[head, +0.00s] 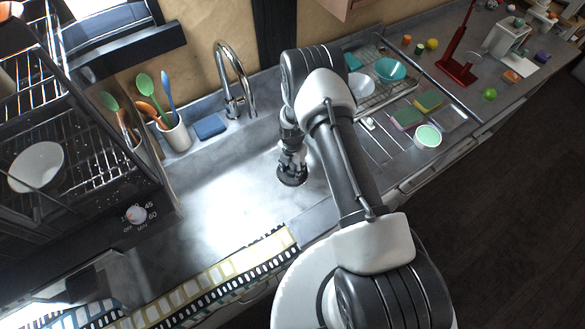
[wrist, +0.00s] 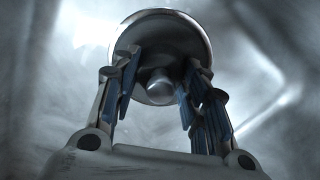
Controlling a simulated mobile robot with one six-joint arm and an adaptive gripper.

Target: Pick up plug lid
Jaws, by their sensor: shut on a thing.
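The plug lid (wrist: 160,31) is a round dark disc with a pale metal rim and a small knob in its middle. In the wrist view my gripper (wrist: 158,68) has its fingers on both sides of the knob, shut on the lid. In the head view my gripper (head: 292,160) points down into the grey sink (head: 225,190), with the dark lid (head: 292,179) right below the fingertips. I cannot tell whether the lid touches the sink floor or is lifted off it.
A curved metal faucet (head: 232,75) stands behind the sink. A cup of utensils (head: 176,134) and a blue sponge (head: 210,126) are at the back left. A dish rack (head: 372,98) with bowls is at the right. The sink's left part is empty.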

